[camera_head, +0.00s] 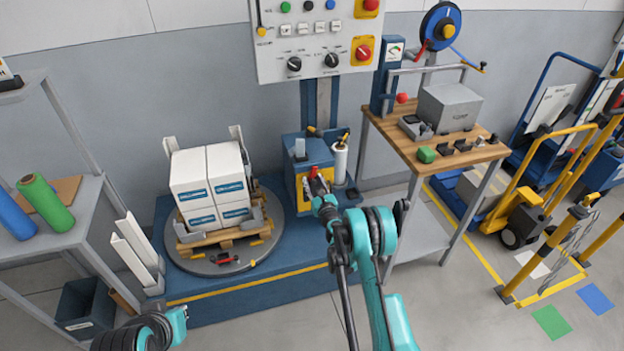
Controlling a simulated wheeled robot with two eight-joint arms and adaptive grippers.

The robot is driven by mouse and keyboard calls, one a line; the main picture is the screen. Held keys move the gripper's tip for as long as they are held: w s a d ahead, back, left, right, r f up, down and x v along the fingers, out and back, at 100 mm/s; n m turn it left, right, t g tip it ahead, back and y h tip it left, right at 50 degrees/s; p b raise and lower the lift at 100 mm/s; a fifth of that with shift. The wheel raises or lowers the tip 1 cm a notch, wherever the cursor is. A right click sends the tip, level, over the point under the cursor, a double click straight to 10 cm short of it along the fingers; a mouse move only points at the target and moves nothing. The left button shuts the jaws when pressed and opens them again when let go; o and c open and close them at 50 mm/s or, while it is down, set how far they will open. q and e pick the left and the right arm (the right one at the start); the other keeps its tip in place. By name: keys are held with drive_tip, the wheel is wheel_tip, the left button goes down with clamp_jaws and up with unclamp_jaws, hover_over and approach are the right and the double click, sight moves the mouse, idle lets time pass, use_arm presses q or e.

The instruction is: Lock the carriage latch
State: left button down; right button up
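The wrapping machine's carriage (291,172) is a blue box with a yellow front, on the mast behind the turntable. A small red latch handle (314,172) shows on its front. My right gripper (320,189) is right at the carriage front, just below the red handle. The gripper is small and dark here, and my arm partly covers it. I cannot tell whether its fingers touch or hold the handle. My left arm shows only at the bottom left edge, and its gripper is not in view.
A pallet of white boxes (208,175) stands on the round turntable (205,268) left of the carriage. A white film roll (340,162) stands right beside the carriage. A control panel (315,38) hangs above. A wooden-topped workbench (425,152) is at right.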

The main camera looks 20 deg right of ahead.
drive_tip(key=shift+s+r, duration=0.15)
drive_tip(key=shift+s, duration=0.05)
drive_tip(key=shift+c, duration=0.6)
clamp_jaws()
drive_tip(key=n, duration=0.3)
drive_tip(key=shift+d, duration=0.4)
drive_tip(key=shift+o, duration=0.6)
unclamp_jaws()
drive_tip(key=shift+w, duration=0.1)
drive_tip(key=shift+d, duration=0.1)
